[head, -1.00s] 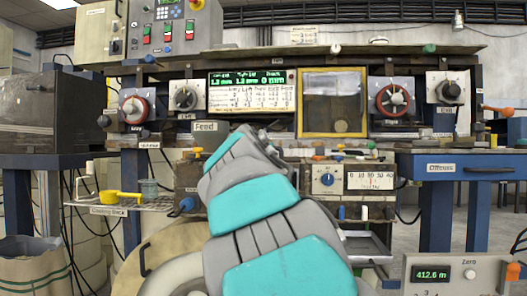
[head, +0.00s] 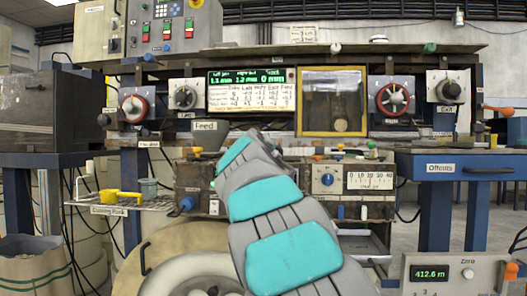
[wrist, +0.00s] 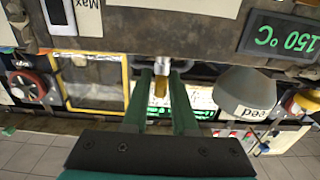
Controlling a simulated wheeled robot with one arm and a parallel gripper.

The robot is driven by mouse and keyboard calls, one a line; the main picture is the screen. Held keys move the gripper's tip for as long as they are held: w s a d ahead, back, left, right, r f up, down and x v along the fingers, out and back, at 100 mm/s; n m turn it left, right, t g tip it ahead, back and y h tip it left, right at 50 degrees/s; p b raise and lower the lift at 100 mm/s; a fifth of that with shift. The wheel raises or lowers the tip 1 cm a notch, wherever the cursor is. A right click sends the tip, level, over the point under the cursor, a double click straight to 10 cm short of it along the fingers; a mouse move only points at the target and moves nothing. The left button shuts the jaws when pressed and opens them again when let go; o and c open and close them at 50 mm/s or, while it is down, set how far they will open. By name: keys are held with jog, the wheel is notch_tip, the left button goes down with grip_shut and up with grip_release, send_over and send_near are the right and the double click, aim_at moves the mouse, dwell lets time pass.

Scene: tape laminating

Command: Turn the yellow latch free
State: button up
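In the wrist view, which is upside down, a small yellow piece that looks like the latch (wrist: 160,86) shows between the tips of my gripper (wrist: 160,80). The two green fingers are apart, one on each side of it. I cannot tell whether either finger touches it. A pale metal part lies just beyond the tips. In the head view my own grey and teal arm reaches toward the machine's middle and hides my gripper and the latch.
A yellow-framed window (head: 301,105) is beside the readout panel (head: 248,92). A grey Feed hopper (wrist: 246,88) is close to the right of my fingers in the wrist view, with a 150 °C display (wrist: 286,40) near it. A yellow scoop (head: 122,195) lies on the left rack.

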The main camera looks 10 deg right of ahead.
grip_shut()
